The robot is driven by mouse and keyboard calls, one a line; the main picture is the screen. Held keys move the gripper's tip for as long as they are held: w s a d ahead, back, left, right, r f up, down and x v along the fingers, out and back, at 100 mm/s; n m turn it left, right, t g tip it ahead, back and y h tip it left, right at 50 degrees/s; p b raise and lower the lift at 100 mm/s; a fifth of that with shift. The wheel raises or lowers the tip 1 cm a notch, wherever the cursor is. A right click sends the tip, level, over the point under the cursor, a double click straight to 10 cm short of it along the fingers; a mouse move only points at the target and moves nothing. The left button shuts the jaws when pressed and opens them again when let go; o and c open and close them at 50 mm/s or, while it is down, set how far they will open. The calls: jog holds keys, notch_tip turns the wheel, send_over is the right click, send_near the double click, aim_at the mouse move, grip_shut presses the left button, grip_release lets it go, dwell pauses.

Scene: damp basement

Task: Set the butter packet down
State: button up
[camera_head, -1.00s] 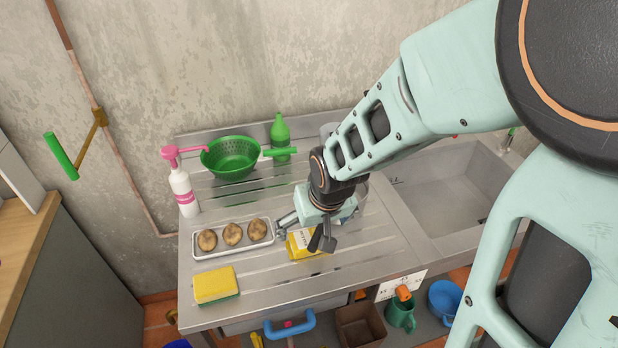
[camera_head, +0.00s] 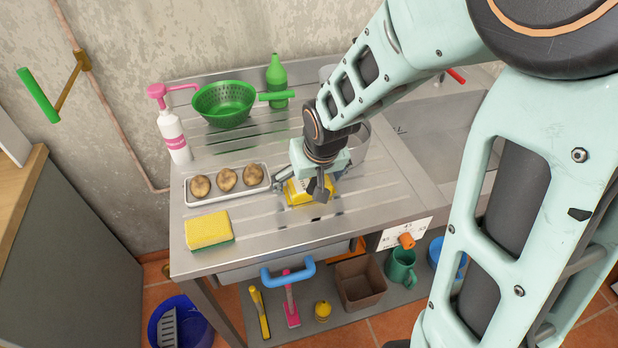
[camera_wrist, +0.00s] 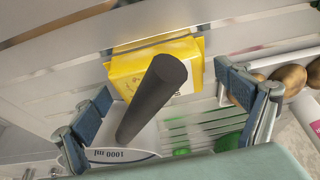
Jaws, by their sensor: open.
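The yellow butter packet (camera_head: 299,194) rests on the ribbed metal drainboard (camera_head: 255,218), to the right of the potato tray. My gripper (camera_head: 303,189) is just above and around it in the head view and partly hides it. In the wrist view the packet (camera_wrist: 196,68) shows beyond the fingers, partly covered by a dark rod-shaped part. The two fingers stand wide apart on either side (camera_wrist: 163,105), and neither is closed on the packet. Whether a finger touches it is hard to tell.
A yellow sponge (camera_head: 208,231) lies in front. A green colander (camera_head: 224,105), a pump bottle (camera_head: 173,135) and a green bottle (camera_head: 276,82) stand behind. The sink (camera_head: 440,140) is right.

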jog(key=shift+c, duration=0.6)
jog(key=c, duration=1.3)
jog(key=shift+r, duration=0.15)
